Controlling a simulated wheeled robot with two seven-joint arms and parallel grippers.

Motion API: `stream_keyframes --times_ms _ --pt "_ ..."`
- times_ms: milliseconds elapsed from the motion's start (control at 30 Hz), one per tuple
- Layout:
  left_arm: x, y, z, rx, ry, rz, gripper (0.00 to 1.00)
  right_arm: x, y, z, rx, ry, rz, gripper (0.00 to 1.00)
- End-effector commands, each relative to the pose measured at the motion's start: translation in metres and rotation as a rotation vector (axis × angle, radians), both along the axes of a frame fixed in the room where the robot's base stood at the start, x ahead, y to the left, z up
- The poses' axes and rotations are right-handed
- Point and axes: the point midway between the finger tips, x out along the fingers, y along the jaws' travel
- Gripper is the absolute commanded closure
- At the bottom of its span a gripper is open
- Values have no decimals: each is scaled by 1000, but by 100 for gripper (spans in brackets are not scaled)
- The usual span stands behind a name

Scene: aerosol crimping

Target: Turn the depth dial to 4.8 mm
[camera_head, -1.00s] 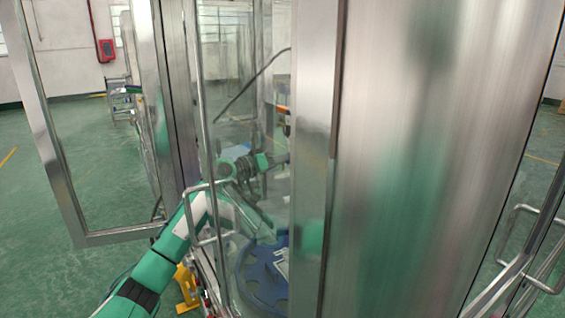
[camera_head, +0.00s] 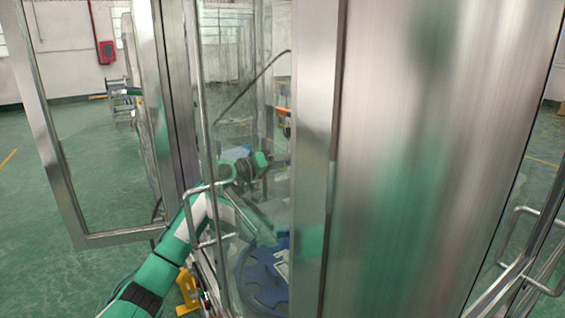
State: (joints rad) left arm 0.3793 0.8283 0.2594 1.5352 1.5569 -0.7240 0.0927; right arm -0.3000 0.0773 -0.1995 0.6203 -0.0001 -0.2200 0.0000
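My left arm comes in from the lower left and reaches behind the glass of the steel-framed machine. Its green and dark wrist shows through the glass, and my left gripper (camera_head: 268,161) is at its end, beside the edge of the broad steel post. The gripper is small and dark here, and its fingers cannot be made out. I cannot pick out the depth dial or any reading on it. My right gripper is not in view.
A wide steel panel (camera_head: 430,160) fills the right. A framed glass door (camera_head: 125,238) stands open at the left. A bar handle (camera_head: 207,187) crosses close to my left arm. A blue notched wheel (camera_head: 262,280) lies low inside.

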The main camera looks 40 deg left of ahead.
Motion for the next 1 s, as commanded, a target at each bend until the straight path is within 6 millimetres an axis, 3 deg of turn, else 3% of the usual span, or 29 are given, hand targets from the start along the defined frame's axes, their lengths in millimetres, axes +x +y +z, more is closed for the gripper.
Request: stream_keyframes --times_ms 467,1000 --pt "-7 2 -4 0 1 0 48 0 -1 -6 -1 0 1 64" --pt "-98 28 -6 2 2 1 48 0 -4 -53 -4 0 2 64"
